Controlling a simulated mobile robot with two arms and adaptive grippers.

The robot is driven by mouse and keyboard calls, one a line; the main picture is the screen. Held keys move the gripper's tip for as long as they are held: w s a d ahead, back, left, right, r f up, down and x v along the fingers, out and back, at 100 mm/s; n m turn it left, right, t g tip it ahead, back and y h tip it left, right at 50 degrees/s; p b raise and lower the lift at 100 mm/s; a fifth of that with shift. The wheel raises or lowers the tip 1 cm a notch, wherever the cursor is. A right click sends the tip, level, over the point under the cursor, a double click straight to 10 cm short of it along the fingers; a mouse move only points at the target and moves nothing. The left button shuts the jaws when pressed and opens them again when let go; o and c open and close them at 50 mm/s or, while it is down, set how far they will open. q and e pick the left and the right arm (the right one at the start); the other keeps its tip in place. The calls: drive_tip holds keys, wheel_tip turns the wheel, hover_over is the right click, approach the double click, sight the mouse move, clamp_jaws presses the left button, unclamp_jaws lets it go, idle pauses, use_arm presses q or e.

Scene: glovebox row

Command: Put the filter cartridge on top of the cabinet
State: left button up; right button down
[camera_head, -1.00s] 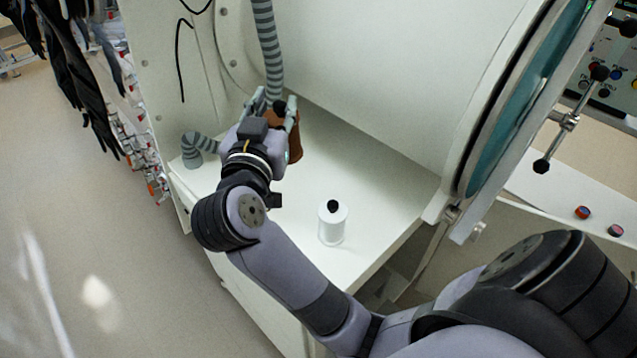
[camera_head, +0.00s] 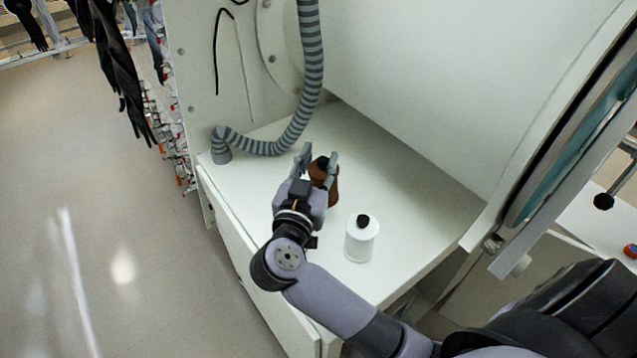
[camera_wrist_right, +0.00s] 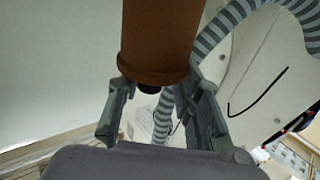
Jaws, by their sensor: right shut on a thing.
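My right gripper (camera_head: 318,160) is shut on a brown cylinder (camera_head: 327,187) with a dark end; I cannot tell for sure that this is the filter cartridge. In the right wrist view the brown cylinder (camera_wrist_right: 160,45) is between the fingers (camera_wrist_right: 160,95), with a rim and a small black end facing the gripper. The gripper is over the white cabinet top (camera_head: 420,190); I cannot tell whether the cylinder touches it. My left gripper is not in view.
A white container (camera_head: 361,243) with a black knob stands on the cabinet top, close to the right of my gripper. A grey ribbed hose (camera_head: 311,60) bends down to the top's far left corner. A big white drum wall rises behind. Bare top lies to the right.

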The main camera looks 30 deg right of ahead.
sight(318, 181)
wheel_tip(318, 181, down, 5)
drive_tip(key=shift+b, duration=0.35)
drive_tip(key=c, duration=1.1)
unclamp_jaws()
drive_tip(key=shift+f, duration=0.1)
drive_tip(key=v, duration=1.2)
drive_tip(key=shift+r+b, duration=0.2)
drive_tip(key=shift+b, duration=0.15)
